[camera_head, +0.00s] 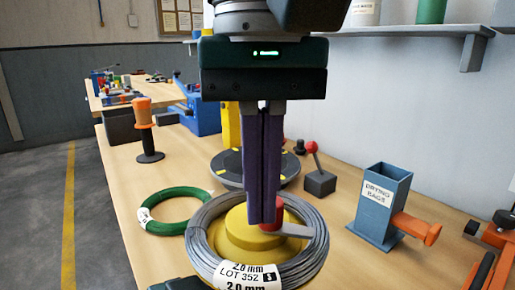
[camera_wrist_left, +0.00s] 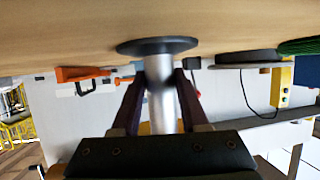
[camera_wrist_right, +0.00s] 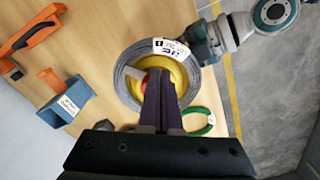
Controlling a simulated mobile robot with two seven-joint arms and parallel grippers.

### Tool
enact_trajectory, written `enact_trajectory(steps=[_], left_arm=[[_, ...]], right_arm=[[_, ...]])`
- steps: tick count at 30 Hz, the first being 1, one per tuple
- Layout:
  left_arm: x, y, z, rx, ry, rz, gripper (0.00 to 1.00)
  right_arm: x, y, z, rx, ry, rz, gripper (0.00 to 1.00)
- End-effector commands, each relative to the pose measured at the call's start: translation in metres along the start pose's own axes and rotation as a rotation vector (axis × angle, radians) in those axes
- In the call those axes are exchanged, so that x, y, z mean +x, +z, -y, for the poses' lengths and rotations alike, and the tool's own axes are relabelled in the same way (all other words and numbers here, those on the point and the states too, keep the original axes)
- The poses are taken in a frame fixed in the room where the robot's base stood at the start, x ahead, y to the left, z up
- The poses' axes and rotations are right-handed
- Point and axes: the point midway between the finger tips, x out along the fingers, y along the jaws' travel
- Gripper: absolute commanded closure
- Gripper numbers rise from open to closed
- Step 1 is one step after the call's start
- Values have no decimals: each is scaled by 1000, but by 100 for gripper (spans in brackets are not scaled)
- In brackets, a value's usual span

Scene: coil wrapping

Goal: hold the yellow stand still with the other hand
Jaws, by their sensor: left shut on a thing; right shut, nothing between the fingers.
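The yellow stand (camera_head: 240,234) has a domed yellow top inside a grey wire coil (camera_head: 203,252) with a white label. A red knob and grey lever sit on the top. The stand also shows in the right wrist view (camera_wrist_right: 176,76). In the left wrist view its silver post (camera_wrist_left: 160,92) rises from a round dark base on the table. My left gripper (camera_wrist_left: 162,85) is shut around this post, below the coil. My right gripper (camera_head: 262,218) is shut and empty, pointing down over the yellow top beside the red knob; its tips hide part of it.
A green coil (camera_head: 180,212) lies left of the stand. A dark turntable (camera_head: 222,170) and a red-knobbed lever block (camera_head: 320,182) are behind. A blue drying-bags box (camera_head: 378,215) and an orange tool (camera_head: 490,245) stand right. An orange-handled tool (camera_head: 143,125) is back left.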

Motion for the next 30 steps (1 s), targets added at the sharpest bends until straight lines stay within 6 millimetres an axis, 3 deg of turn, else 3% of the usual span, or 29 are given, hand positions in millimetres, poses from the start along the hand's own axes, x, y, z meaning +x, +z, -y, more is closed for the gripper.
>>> enact_trajectory(steps=[12, 23, 30], left_arm=[[0, 1, -1, -4, 2, 1, 100], [0, 1, 0, -5, 1, 1, 100], [0, 1, 0, -4, 1, 1, 100]], right_arm=[[-50, 0, 1, -1, -2, 0, 100], [-54, 0, 0, -2, 0, 1, 100], [-63, -2, -17, -5, 6, -8, 100]])
